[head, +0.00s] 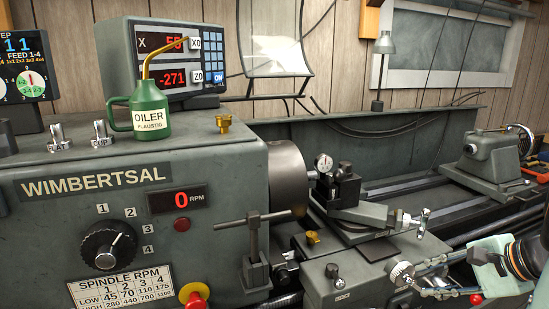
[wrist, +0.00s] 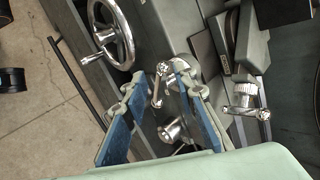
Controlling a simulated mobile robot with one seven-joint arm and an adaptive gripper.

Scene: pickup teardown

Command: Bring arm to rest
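My gripper (head: 424,280) is at the lower right of the head view, in front of the lathe's carriage. Its pale green body and linked fingers show there. In the wrist view my gripper (wrist: 155,78) has its two blue-padded fingers spread apart with nothing held between them. Chrome lathe handles lie beyond the fingers; I cannot tell the exact gap to them.
The grey lathe (head: 225,200) fills the front. A green oiler (head: 150,115) stands on its headstock by a readout (head: 172,58). A handwheel (wrist: 112,35) and crank handle (wrist: 243,93) project near my gripper. Bare floor (wrist: 35,110) shows at left in the wrist view.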

